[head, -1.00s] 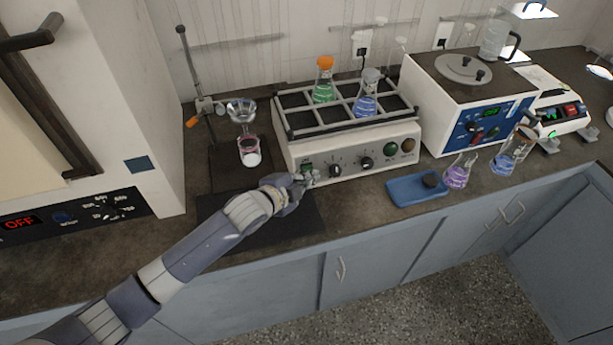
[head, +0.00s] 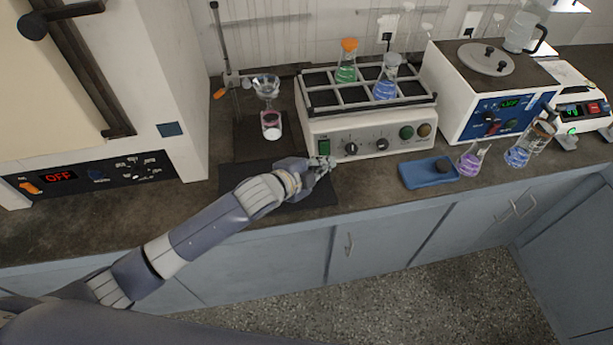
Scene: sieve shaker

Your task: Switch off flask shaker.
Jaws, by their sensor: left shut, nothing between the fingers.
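The flask shaker (head: 362,146) is a cream box with a grey rack on top, standing against the wall. Its rack holds an orange-capped flask with green liquid (head: 346,72) and a grey-capped flask with blue liquid (head: 385,88). My left gripper (head: 326,163) is shut and empty, just in front of and below this switch. I cannot tell whether it touches the panel. The switch's position is too small to read. My right gripper is not in view.
A funnel stand (head: 222,60) is left of the shaker, with a cup (head: 271,125) below the funnel. A blue tray (head: 428,176), a purple flask (head: 471,162) and a blue-panelled bath (head: 495,118) are to the right. A dark mat (head: 238,177) lies under my left forearm.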

